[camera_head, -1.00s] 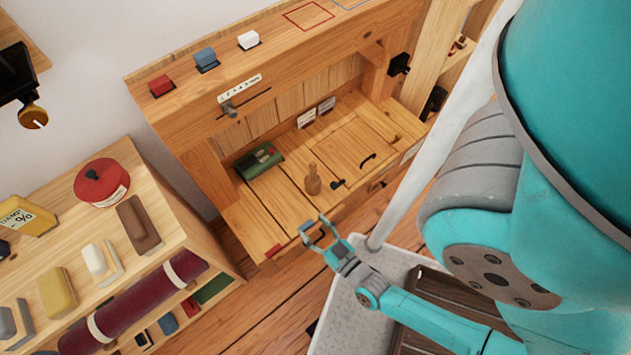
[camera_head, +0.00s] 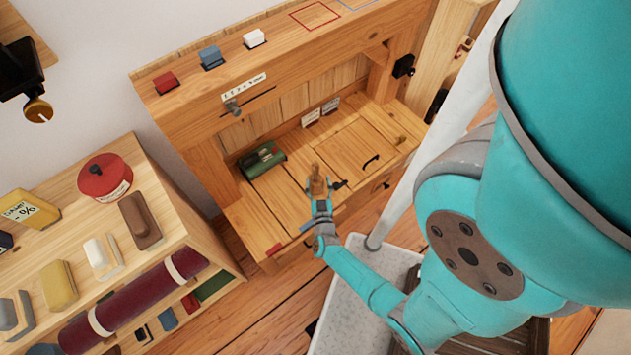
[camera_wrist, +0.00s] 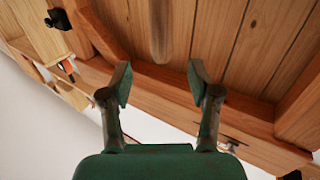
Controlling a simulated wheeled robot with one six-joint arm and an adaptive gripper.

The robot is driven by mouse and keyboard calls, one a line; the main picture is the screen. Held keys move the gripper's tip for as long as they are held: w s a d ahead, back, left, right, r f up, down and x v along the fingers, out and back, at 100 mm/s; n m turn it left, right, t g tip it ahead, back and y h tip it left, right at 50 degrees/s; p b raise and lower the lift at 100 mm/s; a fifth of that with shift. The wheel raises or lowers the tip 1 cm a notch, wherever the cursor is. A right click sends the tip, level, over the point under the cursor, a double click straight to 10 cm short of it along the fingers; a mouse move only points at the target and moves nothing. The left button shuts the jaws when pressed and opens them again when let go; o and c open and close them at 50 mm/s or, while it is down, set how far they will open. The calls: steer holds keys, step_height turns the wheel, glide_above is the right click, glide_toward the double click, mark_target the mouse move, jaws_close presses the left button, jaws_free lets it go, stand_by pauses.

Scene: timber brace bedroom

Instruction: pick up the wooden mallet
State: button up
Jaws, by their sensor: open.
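The wooden mallet (camera_head: 318,180) stands on the plank surface of the wooden bench (camera_head: 262,228), with its narrow handle pointing up. My gripper (camera_head: 320,203) is at its near side and overlaps its lower part in the head view. In the wrist view my gripper (camera_wrist: 160,82) is open, with its two fingers apart and nothing between the tips. A rounded wooden piece (camera_wrist: 160,30), which looks like the mallet, lies just past the fingertips, centred on the gap. I cannot tell whether any finger touches it.
A green box-like thing (camera_head: 262,160) sits left of the mallet. A black handle (camera_head: 371,161) is to its right. A shelf with red, white and blue blocks (camera_head: 211,58) rises behind. A side cabinet (camera_head: 188,228) with a red tin (camera_head: 105,178) stands at left.

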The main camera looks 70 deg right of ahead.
mark_target(316, 170)
steer(key=shift+x, duration=3.7)
steer(key=shift+w+f, duration=0.1)
jaws_close()
